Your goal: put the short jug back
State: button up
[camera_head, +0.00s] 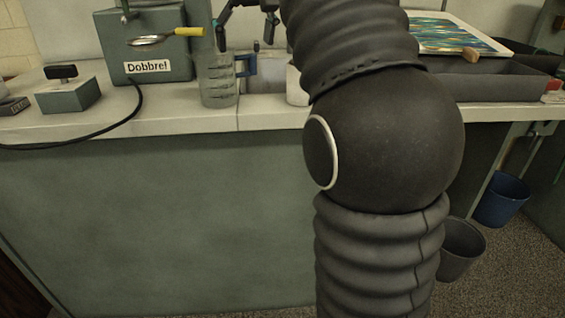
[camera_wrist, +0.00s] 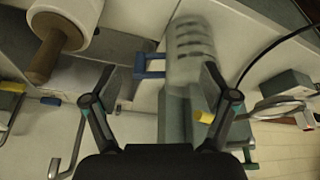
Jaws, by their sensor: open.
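A clear measuring jug (camera_head: 218,82) with dark markings and a blue handle (camera_head: 246,66) on its right stands upright near the front edge of the worktop. My gripper (camera_head: 242,42) is open above the handle side of the jug, partly cut off by the top of the head view. In the wrist view the jug (camera_wrist: 190,52) and its blue handle (camera_wrist: 150,66) show beyond and between the spread fingers of my gripper (camera_wrist: 162,76). I cannot tell whether a finger touches the jug. Nothing is held.
A smaller block (camera_head: 68,97) and a black cable lie further left. A white roller (camera_wrist: 68,18) with a wooden handle shows in the wrist view. A dark tray (camera_head: 500,82) stands right.

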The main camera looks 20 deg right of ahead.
jog(key=s+a+f, duration=0.1)
jog(key=s+f, duration=1.1)
jog(key=f, duration=0.3)
jog(key=s+a+f+t, duration=0.1)
jog(key=s+a+f, duration=0.1)
jog(key=s+f, duration=1.1)
notch_tip(320, 180, down, 2)
jog(key=shift+s+a+f+m+t, duration=0.1)
jog(key=shift+s+a+m+t, duration=0.05)
jog(key=shift+m+t, duration=0.2)
